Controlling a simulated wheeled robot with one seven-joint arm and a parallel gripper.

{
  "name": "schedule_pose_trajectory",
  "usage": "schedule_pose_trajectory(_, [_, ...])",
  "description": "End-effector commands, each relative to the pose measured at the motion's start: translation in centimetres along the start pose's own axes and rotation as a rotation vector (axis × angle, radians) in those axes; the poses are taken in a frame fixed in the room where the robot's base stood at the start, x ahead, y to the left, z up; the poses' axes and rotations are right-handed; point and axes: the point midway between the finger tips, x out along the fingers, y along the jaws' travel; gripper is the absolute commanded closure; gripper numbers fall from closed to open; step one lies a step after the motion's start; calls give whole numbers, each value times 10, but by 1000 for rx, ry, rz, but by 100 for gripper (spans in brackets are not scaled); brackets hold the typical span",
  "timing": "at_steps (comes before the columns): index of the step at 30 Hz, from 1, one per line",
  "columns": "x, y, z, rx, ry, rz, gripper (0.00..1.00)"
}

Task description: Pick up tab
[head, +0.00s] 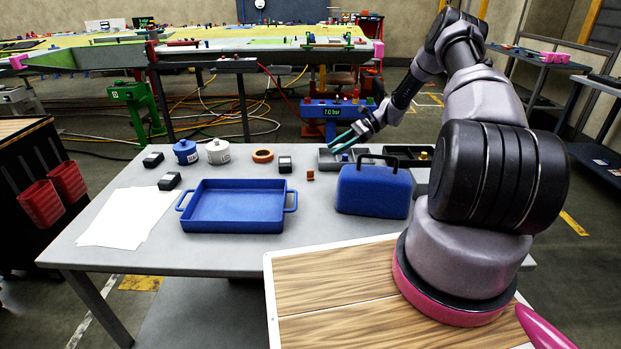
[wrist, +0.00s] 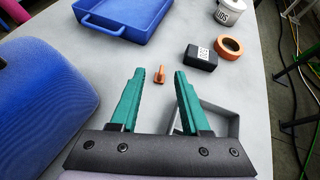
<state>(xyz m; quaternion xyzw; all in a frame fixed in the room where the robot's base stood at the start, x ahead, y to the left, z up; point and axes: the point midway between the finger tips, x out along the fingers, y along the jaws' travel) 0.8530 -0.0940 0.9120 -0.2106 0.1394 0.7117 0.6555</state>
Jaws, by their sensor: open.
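A small orange-brown tab (head: 310,175) stands on the grey table in the head view, left of the blue case. It also shows in the wrist view (wrist: 160,76), where it appears between the tips of my teal fingers. My gripper (head: 337,145) is open and empty. In the head view it is up and to the right of the tab, over the grey tray area, apart from the tab. The tab is not hidden in either view.
A blue case (head: 373,192) stands close right of the tab. A black box (head: 285,164), an orange ring (head: 263,155) and a blue tray (head: 238,222) are to its left. A grey open tray (head: 329,160) lies behind it. White and blue pots stand farther left.

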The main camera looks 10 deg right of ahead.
Motion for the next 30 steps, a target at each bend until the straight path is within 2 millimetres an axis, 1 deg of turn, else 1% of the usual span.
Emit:
schedule_pose_trajectory(1, [7,1,-16,31,-31,-13,54])
schedule_pose_trajectory(3, [12,2,-30,65,-64,-29,54])
schedule_pose_trajectory(6, [19,4,-44,95,-94,-43,54])
schedule_pose_trajectory(9, [26,4,-50,109,-108,-48,54])
schedule_pose_trajectory(18, [69,2,-45,111,-111,-49,54])
schedule_pose_trajectory(26, [86,-1,-43,111,-110,-49,54])
schedule_pose_trajectory(30, [105,-6,-39,109,-111,-48,54])
